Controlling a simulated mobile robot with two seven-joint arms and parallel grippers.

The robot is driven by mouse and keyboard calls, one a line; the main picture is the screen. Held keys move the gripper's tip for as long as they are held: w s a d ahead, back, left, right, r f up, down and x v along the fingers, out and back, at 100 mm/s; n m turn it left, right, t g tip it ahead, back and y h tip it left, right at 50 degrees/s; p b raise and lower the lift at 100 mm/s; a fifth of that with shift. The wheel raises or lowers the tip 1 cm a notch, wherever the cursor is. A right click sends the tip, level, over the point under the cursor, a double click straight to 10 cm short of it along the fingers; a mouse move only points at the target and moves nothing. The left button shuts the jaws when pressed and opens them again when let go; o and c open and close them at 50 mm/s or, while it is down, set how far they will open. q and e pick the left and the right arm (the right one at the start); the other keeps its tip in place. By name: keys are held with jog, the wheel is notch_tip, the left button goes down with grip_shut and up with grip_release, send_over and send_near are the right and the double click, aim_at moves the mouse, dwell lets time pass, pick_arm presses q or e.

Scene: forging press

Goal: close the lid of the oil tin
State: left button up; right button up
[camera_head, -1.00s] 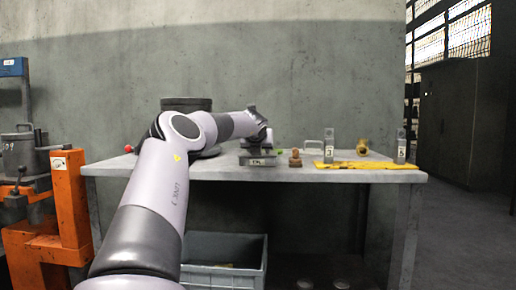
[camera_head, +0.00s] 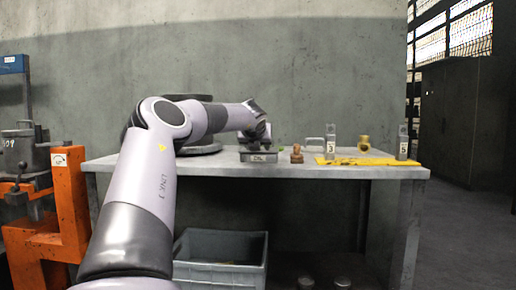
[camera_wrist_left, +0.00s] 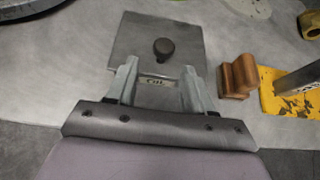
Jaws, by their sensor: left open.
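The oil tin (camera_head: 259,157) is a low grey box with a label on its front, standing on the workbench. In the left wrist view its label (camera_wrist_left: 157,82) shows between my fingers. Its lid (camera_wrist_left: 135,40) is a flat grey plate with a dark round knob (camera_wrist_left: 163,47). The lid looks flat over the tin, but I cannot tell whether it is fully seated. My left gripper (camera_wrist_left: 158,78) is open, its fingers apart at the front of the tin, with the knob beyond them. In the head view this gripper (camera_head: 262,138) is just above the tin. My right gripper is not in view.
On the workbench (camera_head: 345,173), a brown block (camera_head: 297,154) stands right of the tin. Further right are a yellow mat (camera_head: 370,162), clear numbered stands (camera_head: 403,143) and a brass fitting (camera_head: 364,144). A grey crate (camera_head: 220,273) is below. Orange machinery (camera_head: 75,205) stands at left.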

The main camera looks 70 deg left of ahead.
pick_arm(q)
jog(key=v, duration=0.3)
jog(key=shift+d+r, duration=0.2)
jog(key=shift+r, duration=0.2)
jog(key=shift+s+d+r+b, duration=0.25)
jog(key=shift+d+r+b, duration=0.05)
jog(key=shift+d, duration=0.1)
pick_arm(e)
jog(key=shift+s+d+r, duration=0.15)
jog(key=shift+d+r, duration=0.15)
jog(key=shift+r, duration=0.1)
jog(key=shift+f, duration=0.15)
